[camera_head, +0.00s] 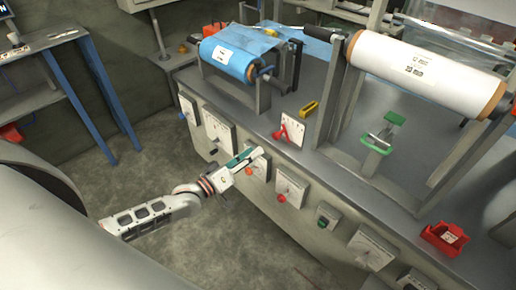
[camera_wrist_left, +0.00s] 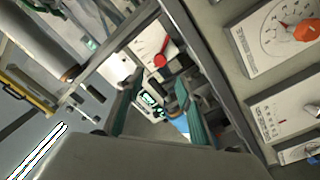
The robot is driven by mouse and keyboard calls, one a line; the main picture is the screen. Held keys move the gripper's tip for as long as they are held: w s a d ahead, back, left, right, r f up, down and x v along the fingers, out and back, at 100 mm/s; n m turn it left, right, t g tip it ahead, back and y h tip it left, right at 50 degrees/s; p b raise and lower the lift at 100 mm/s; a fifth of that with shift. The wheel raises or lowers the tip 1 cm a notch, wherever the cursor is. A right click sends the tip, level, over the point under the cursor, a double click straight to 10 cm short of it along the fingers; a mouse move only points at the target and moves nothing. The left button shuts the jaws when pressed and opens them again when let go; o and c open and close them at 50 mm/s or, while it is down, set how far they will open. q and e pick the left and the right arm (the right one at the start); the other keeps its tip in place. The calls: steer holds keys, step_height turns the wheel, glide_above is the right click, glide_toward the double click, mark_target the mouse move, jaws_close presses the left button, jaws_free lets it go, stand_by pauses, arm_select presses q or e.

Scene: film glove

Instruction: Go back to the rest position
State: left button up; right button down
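My left gripper (camera_head: 244,158) reaches in from the left in the head view and hangs in front of the machine's front panel, near a white dial plate (camera_head: 256,168). In the left wrist view its two green-padded fingers (camera_wrist_left: 160,108) stand apart with nothing held between them. A plate with a red handle (camera_wrist_left: 160,60) shows beyond the fingers. I cannot tell whether the gripper touches the panel. My right gripper is in neither view.
The machine (camera_head: 330,185) carries a blue film roll (camera_head: 228,58), a white film roll (camera_head: 425,73), a yellow item (camera_head: 309,108), a green-handled part (camera_head: 376,146) and a red bin (camera_head: 444,238). A blue-legged table (camera_head: 70,85) stands left. Floor (camera_head: 145,170) between is clear.

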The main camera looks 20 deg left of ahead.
arm_select(q)
steer(key=shift+s+a, duration=0.1)
steer(key=shift+s, duration=0.05)
stand_by(0.3)
steer(key=s+d+f+m+g, duration=0.3)
steer(key=s+d+f+m, duration=0.1)
steer(key=s+d+f, duration=0.5)
steer(key=s+f+m+g+y, duration=0.1)
steer(key=s+f+m+y, duration=0.1)
steer(key=s, duration=0.5)
steer(key=s+f+m+g+y, duration=0.2)
steer(key=s+f, duration=0.1)
steer(key=s, duration=0.4)
steer(key=shift+s+a+f+g, duration=0.2)
steer(key=shift+s+a+g, duration=0.1)
steer(key=shift+s+a, duration=0.05)
